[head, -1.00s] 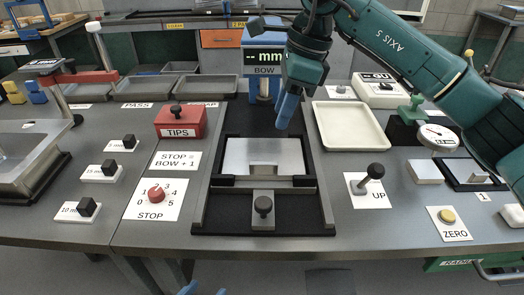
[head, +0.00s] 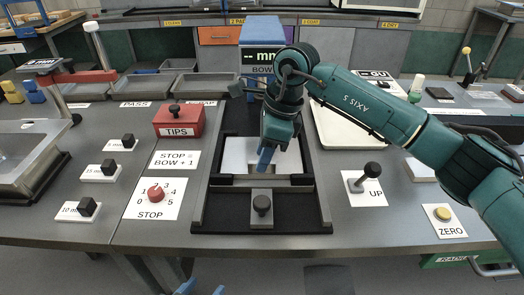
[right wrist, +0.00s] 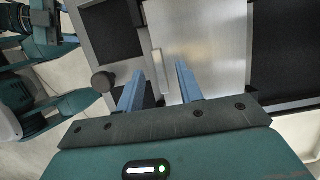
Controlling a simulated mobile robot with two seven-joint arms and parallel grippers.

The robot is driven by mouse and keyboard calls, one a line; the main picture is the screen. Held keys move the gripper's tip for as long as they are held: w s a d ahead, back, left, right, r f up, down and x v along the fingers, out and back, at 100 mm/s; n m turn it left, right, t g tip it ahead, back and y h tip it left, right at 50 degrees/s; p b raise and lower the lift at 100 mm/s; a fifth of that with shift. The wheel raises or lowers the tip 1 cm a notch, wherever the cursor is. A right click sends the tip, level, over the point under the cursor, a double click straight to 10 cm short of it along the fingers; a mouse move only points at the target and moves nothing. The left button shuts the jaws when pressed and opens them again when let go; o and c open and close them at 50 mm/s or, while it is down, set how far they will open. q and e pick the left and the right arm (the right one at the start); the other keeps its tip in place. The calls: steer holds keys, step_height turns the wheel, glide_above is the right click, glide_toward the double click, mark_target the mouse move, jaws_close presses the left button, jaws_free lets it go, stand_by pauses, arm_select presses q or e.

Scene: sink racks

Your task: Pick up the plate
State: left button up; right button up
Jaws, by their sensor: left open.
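The plate (head: 235,150) is a bright square metal sheet lying in a dark fixture (head: 198,205) at the middle of the bench. A small raised tab sits at its front edge, partly hidden by my right gripper in the head view. My right gripper (head: 266,160) is over the front of the plate. In the right wrist view, the fingers of that gripper (right wrist: 158,88) are apart, with the plate's tab (right wrist: 158,70) between their lines and the plate (right wrist: 215,45) beyond. My left gripper (head: 201,289) shows only as two separated blue fingertips at the bottom edge, away from the plate.
A dark knob (head: 262,204) stands on the fixture just in front of the plate. A blue BOW gauge (head: 262,55) is behind. The red TIPS box (head: 180,121) is left, the UP lever (head: 366,178) right. A cream tray (head: 365,133) lies partly under my right arm.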

steer(key=shift+c, duration=0.3)
jaws_close()
steer(key=shift+r, duration=0.1)
stand_by(0.9)
